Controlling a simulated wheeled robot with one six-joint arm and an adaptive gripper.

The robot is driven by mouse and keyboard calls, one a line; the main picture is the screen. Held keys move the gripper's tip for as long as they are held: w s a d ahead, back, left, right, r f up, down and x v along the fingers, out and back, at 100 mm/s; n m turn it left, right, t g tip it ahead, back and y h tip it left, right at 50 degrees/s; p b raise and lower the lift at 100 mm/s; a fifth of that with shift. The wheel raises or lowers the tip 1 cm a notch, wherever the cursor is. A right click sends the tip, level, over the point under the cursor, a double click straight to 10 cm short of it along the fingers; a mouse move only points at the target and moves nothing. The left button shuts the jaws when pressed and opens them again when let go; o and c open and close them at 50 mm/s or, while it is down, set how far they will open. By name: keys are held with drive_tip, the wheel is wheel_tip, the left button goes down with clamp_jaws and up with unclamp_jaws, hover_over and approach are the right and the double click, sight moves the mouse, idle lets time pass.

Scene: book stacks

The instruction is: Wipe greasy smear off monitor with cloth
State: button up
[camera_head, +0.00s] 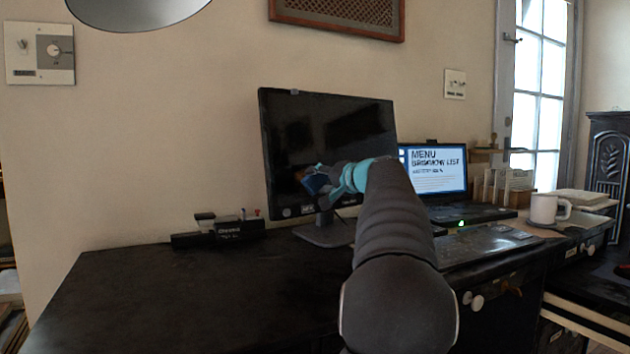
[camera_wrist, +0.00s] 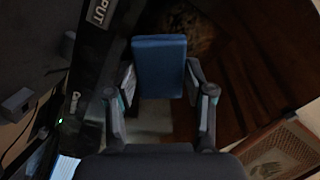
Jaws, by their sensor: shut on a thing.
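The monitor (camera_head: 330,125) stands on the dark desk with its black screen facing out. My gripper (camera_head: 318,184) is in front of the lower part of the screen. It is shut on a dark blue cloth (camera_head: 313,184), a folded block. In the wrist view the cloth (camera_wrist: 158,68) sits between the two fingers (camera_wrist: 160,88), with the dark brown screen (camera_wrist: 235,60) behind it. A mottled brownish patch (camera_wrist: 188,28) shows beyond the cloth; I cannot tell whether it is the smear. I cannot tell whether the cloth touches the screen. My arm hides the monitor's lower right.
A lit laptop (camera_head: 436,172) stands right of the monitor. A keyboard (camera_head: 488,243), a white mug (camera_head: 545,208) and a file rack (camera_head: 500,188) are farther right. A small black device (camera_head: 218,232) lies left of the monitor stand (camera_head: 322,234). The desk's left side (camera_head: 150,290) is clear.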

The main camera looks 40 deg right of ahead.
sight(294, 181)
drive_tip(key=shift+d+p, duration=0.75)
drive_tip(key=shift+d, duration=1.6)
drive_tip(key=shift+w+a+f+b, duration=0.1)
drive_tip(key=shift+a+b, duration=0.95)
drive_tip(key=shift+a, duration=0.5)
drive_tip(key=shift+w+a+f+b, duration=0.1)
drive_tip(key=shift+a+b, duration=0.95)
drive_tip(key=shift+a, duration=0.5)
drive_tip(key=shift+a+b, duration=0.9)
drive_tip(key=shift+a, duration=0.85)
drive_tip(key=shift+s+a+r, duration=0.1)
drive_tip(key=shift+a+r, duration=0.1)
drive_tip(key=shift+a, duration=0.35)
drive_tip(key=shift+r, duration=0.2)
drive_tip(key=shift+d+p, duration=1.1)
drive_tip(key=shift+d, duration=2.5)
drive_tip(key=shift+a+f+b, duration=0.15)
drive_tip(key=shift+a+b, duration=0.8)
drive_tip(key=shift+a, duration=0.05)
drive_tip(key=shift+a+b, duration=0.35)
drive_tip(key=shift+a, duration=0.5)
drive_tip(key=shift+a+b, duration=0.3)
drive_tip(key=shift+a, duration=1.45)
